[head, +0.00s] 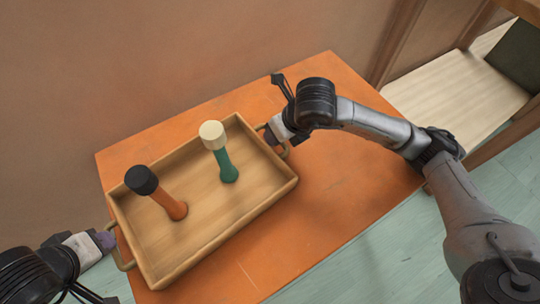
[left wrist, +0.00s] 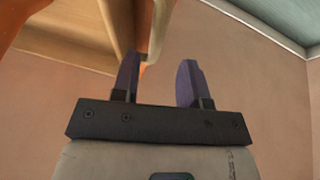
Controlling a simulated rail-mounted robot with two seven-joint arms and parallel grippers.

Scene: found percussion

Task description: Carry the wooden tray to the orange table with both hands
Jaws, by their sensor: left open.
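The wooden tray (head: 258,175) lies on the orange table (head: 345,190) in the head view, with a handle at each end. My left gripper (head: 106,240) is at the tray's left handle (head: 125,262). In the left wrist view the purple fingers (left wrist: 158,80) are apart, and the handle (left wrist: 158,30) reaches down between them, close to the left finger. My right gripper (head: 272,136) is at the right handle (head: 284,150); its fingers are small and partly hidden, so I cannot tell whether they are closed on it.
A mallet-like piece with a black head and orange handle (head: 172,207) and one with a cream head and green handle (head: 226,165) stand upright in the tray. A brown wall (head: 180,60) rises behind the table. A pale wooden bench (head: 460,90) is at upper right.

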